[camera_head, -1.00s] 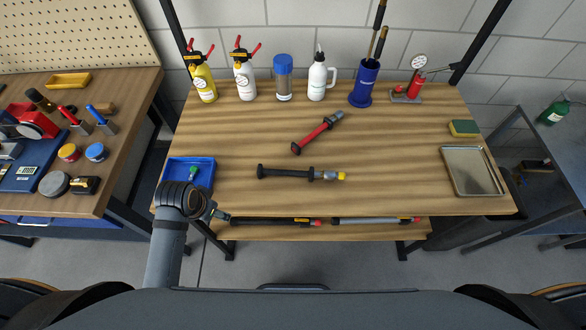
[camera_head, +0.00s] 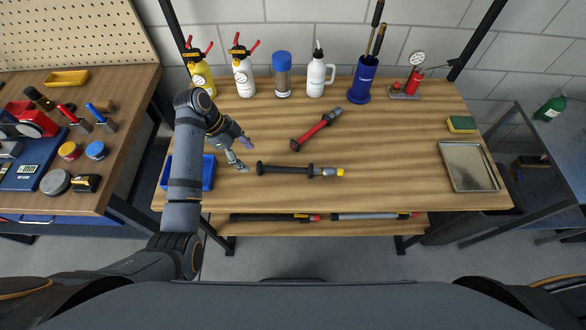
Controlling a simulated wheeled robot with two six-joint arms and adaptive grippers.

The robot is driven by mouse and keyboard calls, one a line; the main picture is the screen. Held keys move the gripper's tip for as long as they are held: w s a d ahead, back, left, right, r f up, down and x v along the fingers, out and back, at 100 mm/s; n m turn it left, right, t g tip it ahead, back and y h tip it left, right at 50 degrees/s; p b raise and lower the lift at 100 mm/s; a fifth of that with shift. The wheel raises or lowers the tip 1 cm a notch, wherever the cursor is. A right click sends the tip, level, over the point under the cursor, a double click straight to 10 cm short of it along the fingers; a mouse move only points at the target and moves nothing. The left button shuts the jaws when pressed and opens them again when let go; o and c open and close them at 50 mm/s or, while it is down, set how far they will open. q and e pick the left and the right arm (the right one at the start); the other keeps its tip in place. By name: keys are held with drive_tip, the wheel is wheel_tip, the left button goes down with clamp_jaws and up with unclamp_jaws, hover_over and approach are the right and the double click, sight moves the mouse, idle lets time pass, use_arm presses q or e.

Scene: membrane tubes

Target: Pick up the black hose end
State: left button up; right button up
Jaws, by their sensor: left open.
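A black hose (camera_head: 290,170) lies across the middle of the wooden table. Its left end is a wide black piece (camera_head: 261,168); its right end has a grey fitting and a yellow tip (camera_head: 340,172). My left gripper (camera_head: 246,158) is open and empty, just left of and slightly beyond the hose's left end, apart from it in the picture. Its height above the table is hard to tell. A red hose piece (camera_head: 312,133) with black and grey ends lies at a slant behind the black one. My right gripper is not in view.
A blue tray (camera_head: 208,174) sits at the left table edge, partly hidden by my left arm. Spray bottles, a blue-capped jar (camera_head: 282,75), a white bottle (camera_head: 317,77) and a blue holder (camera_head: 362,80) line the back. A metal tray (camera_head: 468,185) lies at right. Table right of the hose is clear.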

sight(258, 165)
use_arm(q)
drive_tip(key=x, duration=0.3)
drive_tip(key=shift+w+d, duration=0.1)
drive_tip(key=shift+d+f+p, duration=0.15)
drive_tip(key=shift+f+p, duration=0.2)
drive_tip(key=shift+p, duration=0.05)
drive_tip(key=x, duration=0.2)
drive_tip(key=p+x, duration=0.1)
drive_tip(key=x, duration=0.1)
drive_tip(key=shift+w+d+f, duration=0.15)
drive_tip(key=shift+w+f, duration=0.05)
drive_tip(key=shift+f, duration=0.1)
drive_tip(key=c, duration=1.1)
drive_tip(key=shift+r, duration=0.15)
